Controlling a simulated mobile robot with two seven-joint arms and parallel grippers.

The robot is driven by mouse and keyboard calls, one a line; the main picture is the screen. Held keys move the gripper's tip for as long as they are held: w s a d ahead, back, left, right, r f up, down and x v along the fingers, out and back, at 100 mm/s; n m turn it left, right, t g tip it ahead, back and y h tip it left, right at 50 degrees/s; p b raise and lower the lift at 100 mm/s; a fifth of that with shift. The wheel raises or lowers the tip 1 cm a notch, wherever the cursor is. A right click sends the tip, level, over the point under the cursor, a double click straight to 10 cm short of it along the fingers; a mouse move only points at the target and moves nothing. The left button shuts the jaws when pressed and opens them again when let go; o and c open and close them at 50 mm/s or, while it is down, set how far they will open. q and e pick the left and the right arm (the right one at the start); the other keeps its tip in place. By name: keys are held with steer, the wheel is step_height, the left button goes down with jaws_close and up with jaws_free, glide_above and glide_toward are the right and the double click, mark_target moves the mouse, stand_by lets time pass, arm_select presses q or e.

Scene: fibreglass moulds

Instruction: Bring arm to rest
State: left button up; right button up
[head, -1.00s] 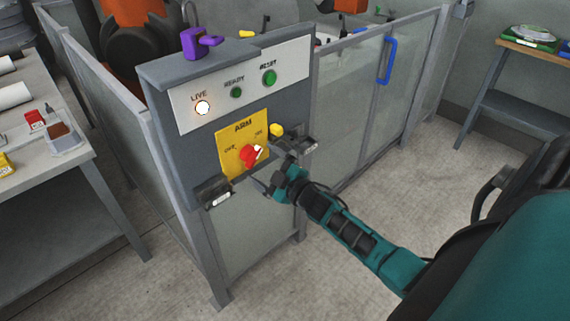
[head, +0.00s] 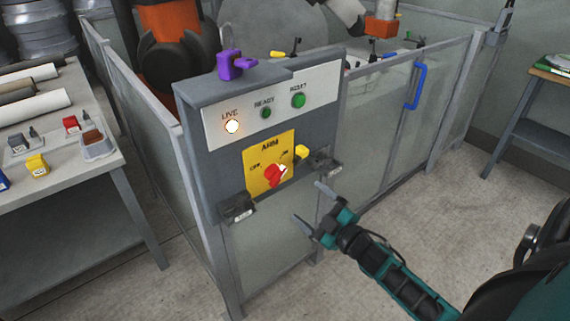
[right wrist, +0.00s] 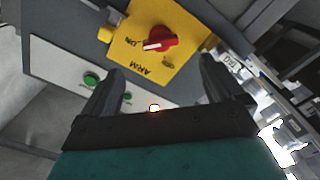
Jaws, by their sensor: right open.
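A grey control box (head: 195,150) stands at the corner of the fenced cell. Its yellow ARM plate (head: 255,178) carries a red rotary knob (head: 274,176), whose white mark points toward the ON side. The knob also shows in the right wrist view (right wrist: 160,39), ahead of the fingers. My right gripper (head: 308,203) is open and empty, in front of the box, to the lower right of the knob and apart from it. Its two fingers also show in the right wrist view (right wrist: 163,72), with nothing between them. My left gripper is not in view.
The LIVE lamp (head: 232,126) glows; the READY (head: 265,112) and RESET (head: 298,100) buttons are green. A purple padlock-like piece (head: 232,65) sits on top. A yellow tab (head: 302,152) and small brackets jut from the box. Floor (head: 440,210) to the right is clear.

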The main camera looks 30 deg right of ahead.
steer(key=s+a+f+m+g, duration=0.3)
steer(key=s+a, duration=0.4)
steer(key=a, duration=0.2)
steer(key=s+a+f+m+g+y, duration=0.1)
steer(key=s+a+f+m+g, duration=0.3)
steer(key=s+a, duration=0.3)
steer(key=shift+a+f, duration=0.25)
steer(key=shift+a, duration=0.9)
